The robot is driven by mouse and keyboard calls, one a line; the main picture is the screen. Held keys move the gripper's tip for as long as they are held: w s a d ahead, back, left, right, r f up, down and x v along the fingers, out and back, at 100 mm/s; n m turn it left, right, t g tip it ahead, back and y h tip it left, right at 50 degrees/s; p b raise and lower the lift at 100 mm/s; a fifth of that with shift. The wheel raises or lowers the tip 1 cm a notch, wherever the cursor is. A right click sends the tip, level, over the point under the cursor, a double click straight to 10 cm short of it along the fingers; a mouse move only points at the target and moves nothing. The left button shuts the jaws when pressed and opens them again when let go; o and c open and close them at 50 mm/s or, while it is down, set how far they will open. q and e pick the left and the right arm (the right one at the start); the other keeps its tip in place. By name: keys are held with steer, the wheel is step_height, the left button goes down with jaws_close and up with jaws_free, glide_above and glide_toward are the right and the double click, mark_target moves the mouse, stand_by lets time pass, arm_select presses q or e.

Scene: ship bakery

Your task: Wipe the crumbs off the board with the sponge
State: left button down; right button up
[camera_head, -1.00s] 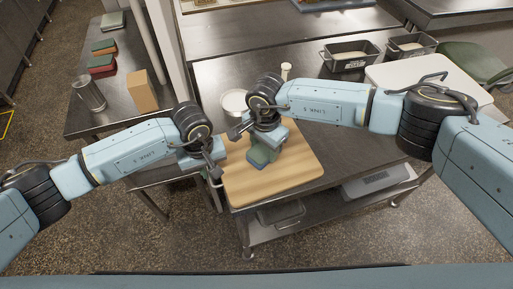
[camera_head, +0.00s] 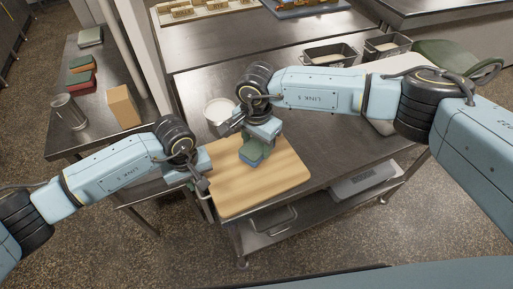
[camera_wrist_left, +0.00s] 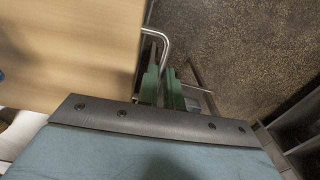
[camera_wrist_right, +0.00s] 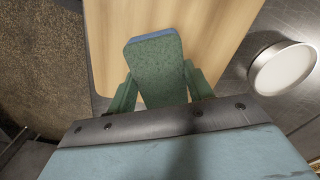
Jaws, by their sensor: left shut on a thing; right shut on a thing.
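The wooden board (camera_head: 240,198) lies on the steel table; it also shows in the left wrist view (camera_wrist_left: 70,50) and the right wrist view (camera_wrist_right: 200,30). My right gripper (camera_head: 262,138) is shut on the green-and-blue sponge (camera_head: 253,153), over the board's far part. In the right wrist view the sponge (camera_wrist_right: 157,70) sits upright between the fingers; whether it touches the board is unclear. My left gripper (camera_wrist_left: 163,88) is shut at a bent metal handle (camera_wrist_left: 165,45) beside the board's left edge; the exact grip is partly hidden. I cannot make out any crumbs.
A white round container (camera_head: 218,110) stands just behind the board. Grey tins (camera_head: 330,54) stand at the table's back right. A side table on the left holds a cardboard box (camera_head: 123,107), a metal cylinder (camera_head: 68,112) and several coloured blocks. A lower shelf holds trays.

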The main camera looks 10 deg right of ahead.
steer(key=shift+r, duration=0.95)
arm_select(q)
steer(key=c, duration=1.5)
jaws_free()
arm_select(e)
steer(key=shift+f+b, duration=0.45)
steer(key=shift+f, duration=0.05)
arm_select(q)
step_height(320, 180, up, 12)
steer(key=shift+r, duration=0.1)
arm_select(e)
steer(key=shift+r, duration=0.1)
arm_select(q)
steer(key=shift+r+p, duration=0.35)
steer(key=shift+p, duration=0.1)
arm_select(e)
steer(key=shift+r, duration=1.45)
